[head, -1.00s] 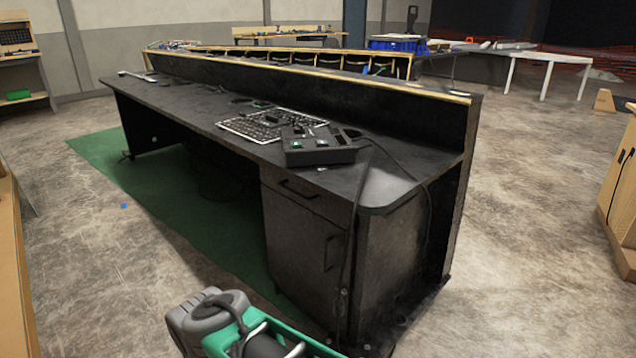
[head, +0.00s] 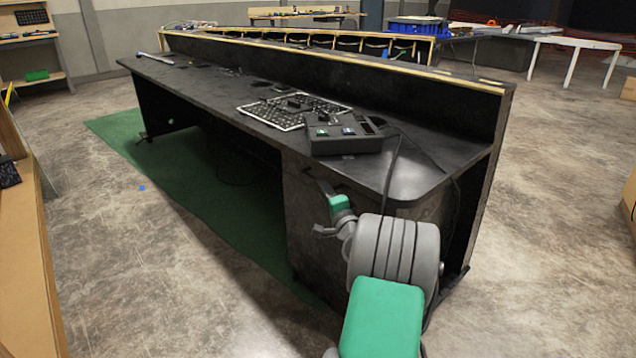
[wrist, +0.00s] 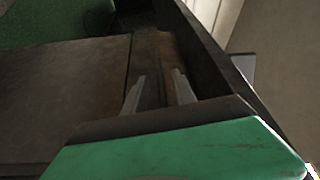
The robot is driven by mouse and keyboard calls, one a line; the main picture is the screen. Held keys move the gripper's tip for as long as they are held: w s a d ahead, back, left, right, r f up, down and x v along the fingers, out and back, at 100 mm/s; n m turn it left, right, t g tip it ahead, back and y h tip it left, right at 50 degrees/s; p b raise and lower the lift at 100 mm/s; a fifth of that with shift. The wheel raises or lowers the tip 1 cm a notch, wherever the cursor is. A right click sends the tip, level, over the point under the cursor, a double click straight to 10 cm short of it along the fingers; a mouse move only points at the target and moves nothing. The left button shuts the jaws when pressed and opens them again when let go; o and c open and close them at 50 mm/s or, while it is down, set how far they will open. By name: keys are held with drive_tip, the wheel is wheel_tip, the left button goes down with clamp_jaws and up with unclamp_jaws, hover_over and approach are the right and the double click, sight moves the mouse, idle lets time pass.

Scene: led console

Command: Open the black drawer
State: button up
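The black drawer (head: 299,170) is the narrow top front at the right end of the dark desk, above a cabinet door. It looks shut, and my arm hides part of its front. In the wrist view, the drawer front (wrist: 149,58) is a narrow brown strip between the door panel (wrist: 60,88) and the dark desk edge. My gripper (wrist: 157,92) has its two grey fingers apart, facing the strip, with a dark line between them. I cannot tell whether that line is the handle or whether the fingers touch anything. The gripper's green body hides the lower part of that view.
The desktop (head: 210,92) carries a black control box (head: 345,138) and a keyboard-like panel (head: 290,110) just above the drawer. Cables hang over the desk's right end. A green mat (head: 190,185) lies under the desk. A wooden bench (head: 30,250) stands at left.

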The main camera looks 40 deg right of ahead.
drive_tip(key=x, duration=0.5)
drive_tip(key=shift+b, duration=0.4)
drive_tip(key=shift+c, duration=0.2)
clamp_jaws()
idle(0.7)
